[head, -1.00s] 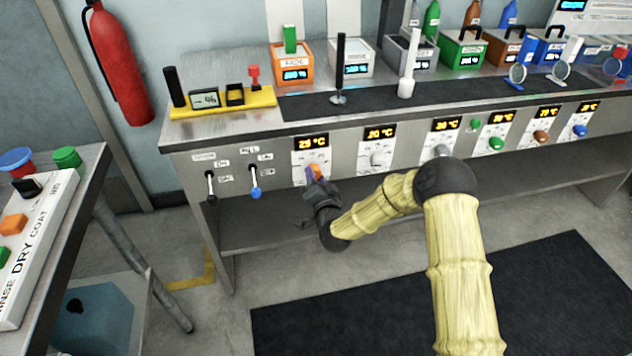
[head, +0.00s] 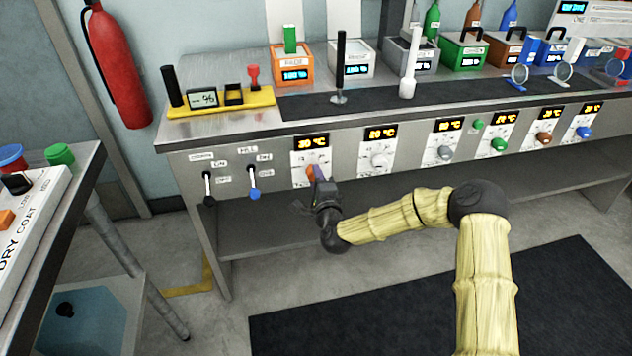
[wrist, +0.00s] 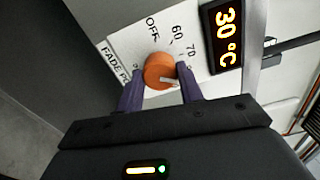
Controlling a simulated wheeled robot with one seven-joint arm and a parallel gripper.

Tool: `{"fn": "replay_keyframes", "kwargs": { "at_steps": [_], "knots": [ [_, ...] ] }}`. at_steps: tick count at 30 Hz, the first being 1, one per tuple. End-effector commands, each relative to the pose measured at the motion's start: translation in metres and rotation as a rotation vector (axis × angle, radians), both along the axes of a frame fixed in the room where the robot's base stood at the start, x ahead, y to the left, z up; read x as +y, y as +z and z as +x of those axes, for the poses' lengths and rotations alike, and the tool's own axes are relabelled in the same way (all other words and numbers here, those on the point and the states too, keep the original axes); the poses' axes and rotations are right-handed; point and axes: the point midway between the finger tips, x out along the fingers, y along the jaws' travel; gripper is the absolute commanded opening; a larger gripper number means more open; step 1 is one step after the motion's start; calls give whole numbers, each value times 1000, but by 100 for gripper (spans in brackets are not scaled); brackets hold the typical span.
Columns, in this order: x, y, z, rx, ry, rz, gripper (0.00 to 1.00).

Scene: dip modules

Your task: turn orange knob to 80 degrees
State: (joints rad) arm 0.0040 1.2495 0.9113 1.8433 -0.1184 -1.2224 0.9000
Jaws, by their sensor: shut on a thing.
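The orange knob (wrist: 159,70) sits on a white dial plate (wrist: 132,46) marked OFF, 60 and 70, with more marks hidden. My gripper (wrist: 160,84) has its two purple fingers on either side of the knob, shut on it. The knob's pale pointer line faces down and right in the wrist view, toward the right finger. The display (wrist: 224,36) beside the plate reads 30 °C. In the head view the knob (head: 311,173) is partly hidden behind my gripper (head: 316,178), at the leftmost dial on the bench front.
To the right are a white knob (head: 379,160), a grey knob (head: 445,153), and green, brown and blue ones. Two switches, one black (head: 208,188) and one blue-tipped (head: 254,182), stand left of the dial. A side table (head: 88,185) is at the far left.

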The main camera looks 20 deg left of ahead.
Motion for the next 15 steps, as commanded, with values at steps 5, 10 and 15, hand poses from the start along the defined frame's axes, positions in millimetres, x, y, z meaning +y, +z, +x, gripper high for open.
{"fn": "replay_keyframes", "kwargs": {
  "at_steps": [5, 10, 15],
  "knots": [
    [-1, -2, 1, 44, -3, 67, 14],
    [-1, -2, 1, 61, -3, 95, 14],
    [-1, -2, 1, 65, -3, 101, 14]
  ]
}}
